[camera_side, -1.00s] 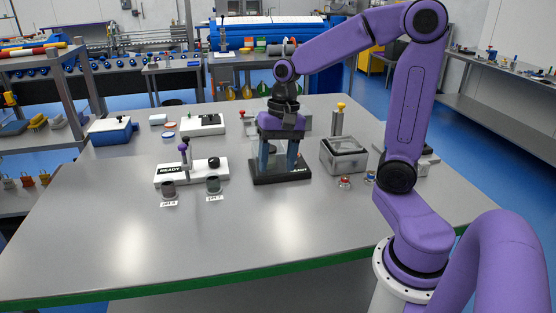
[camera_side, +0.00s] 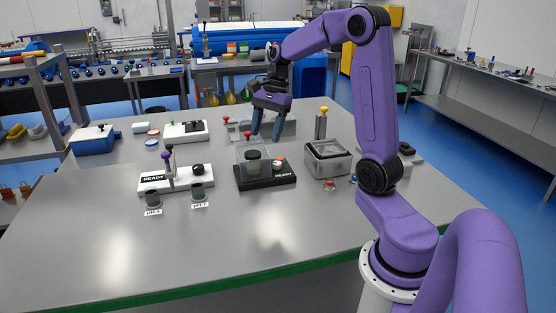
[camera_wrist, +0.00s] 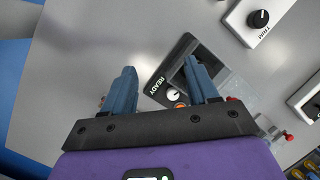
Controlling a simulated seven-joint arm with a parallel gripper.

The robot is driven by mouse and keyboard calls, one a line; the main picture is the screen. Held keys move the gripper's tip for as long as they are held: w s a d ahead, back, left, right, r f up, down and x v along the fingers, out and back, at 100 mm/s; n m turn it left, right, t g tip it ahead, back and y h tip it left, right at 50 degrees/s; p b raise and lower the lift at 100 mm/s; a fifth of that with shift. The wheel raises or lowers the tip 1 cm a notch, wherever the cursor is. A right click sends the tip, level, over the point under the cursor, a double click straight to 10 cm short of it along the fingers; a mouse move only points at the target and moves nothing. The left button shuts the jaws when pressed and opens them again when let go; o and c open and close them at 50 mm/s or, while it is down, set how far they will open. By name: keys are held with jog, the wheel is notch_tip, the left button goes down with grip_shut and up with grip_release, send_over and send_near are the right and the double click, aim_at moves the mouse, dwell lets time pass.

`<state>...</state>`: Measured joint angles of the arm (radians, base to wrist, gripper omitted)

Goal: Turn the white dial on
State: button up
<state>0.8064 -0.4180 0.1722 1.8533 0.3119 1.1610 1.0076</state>
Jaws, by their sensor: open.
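The white dial (camera_side: 279,164) sits at the right end of a black base marked READY (camera_side: 266,183). An orange-red spot shows close by it. In the wrist view the dial (camera_wrist: 171,94) shows between my fingers, by the READY label, with an orange spot just below it. My gripper (camera_side: 266,137) is open and empty, fingers pointing down, above and seemingly behind the base. Both fingers also show spread in the wrist view (camera_wrist: 160,68). I see no contact with the dial.
The table front (camera_side: 240,230) is clear.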

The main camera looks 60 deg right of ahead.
aim_at(277, 162)
jog(key=s+d+m+t, duration=0.2)
jog(key=d+m, duration=0.6)
jog(key=d, duration=0.8)
jog(key=shift+y, duration=0.3)
jog(key=x, duration=1.7)
jog(key=shift+c, duration=0.2)
